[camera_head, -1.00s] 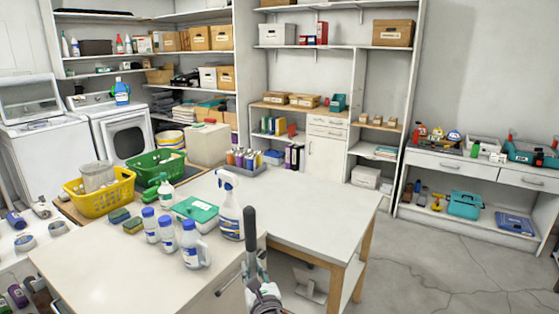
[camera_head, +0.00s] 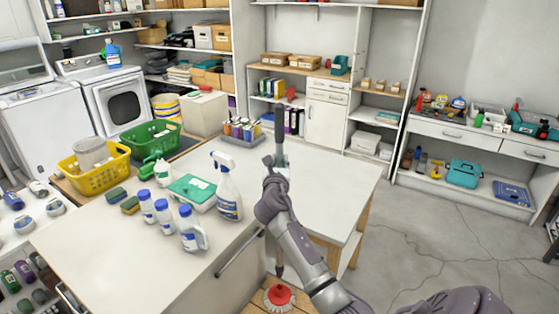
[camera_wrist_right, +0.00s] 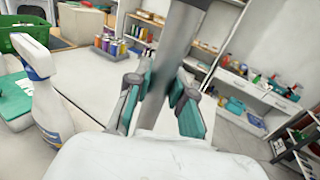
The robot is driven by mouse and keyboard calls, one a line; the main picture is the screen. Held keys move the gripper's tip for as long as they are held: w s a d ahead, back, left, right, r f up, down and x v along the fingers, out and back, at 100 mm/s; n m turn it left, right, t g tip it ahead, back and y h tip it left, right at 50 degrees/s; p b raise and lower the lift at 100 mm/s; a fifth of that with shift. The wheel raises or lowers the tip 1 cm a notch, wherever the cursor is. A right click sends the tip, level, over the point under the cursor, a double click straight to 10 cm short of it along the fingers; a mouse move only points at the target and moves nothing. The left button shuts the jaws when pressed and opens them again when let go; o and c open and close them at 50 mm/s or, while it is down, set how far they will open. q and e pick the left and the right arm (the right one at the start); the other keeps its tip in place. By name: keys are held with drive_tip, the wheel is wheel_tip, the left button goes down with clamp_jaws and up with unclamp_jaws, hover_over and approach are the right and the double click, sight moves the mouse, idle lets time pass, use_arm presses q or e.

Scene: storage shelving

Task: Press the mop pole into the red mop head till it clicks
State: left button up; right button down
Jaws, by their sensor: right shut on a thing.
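The grey mop pole (camera_head: 277,120) stands nearly upright in my right gripper (camera_head: 279,162), which is shut on it. In the right wrist view the pole (camera_wrist_right: 174,65) runs between the two teal-padded fingers of this gripper (camera_wrist_right: 160,105). The red mop head (camera_head: 279,295), with a pale fringe, lies low at the bottom edge of the head view, on a wooden surface. The pole's lower end shows beside my right forearm, just above the mop head's centre. I cannot tell whether they touch. My left gripper is not in view.
A white table (camera_head: 120,260) at left holds a spray bottle (camera_head: 228,192), several white bottles, sponges and a teal-lidded box (camera_head: 192,192). Yellow (camera_head: 97,170) and green baskets (camera_head: 151,145) stand behind. Open floor (camera_head: 430,250) lies to the right.

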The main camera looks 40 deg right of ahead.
drive_tip(key=shift+r+p, duration=0.15)
drive_tip(key=shift+p, duration=0.45)
drive_tip(key=shift+f+b, duration=2.2)
drive_tip(key=shift+f, duration=1)
drive_tip(key=shift+p, duration=0.7)
drive_tip(key=shift+f+b, duration=1.85)
drive_tip(key=shift+f, duration=0.95)
idle(0.7)
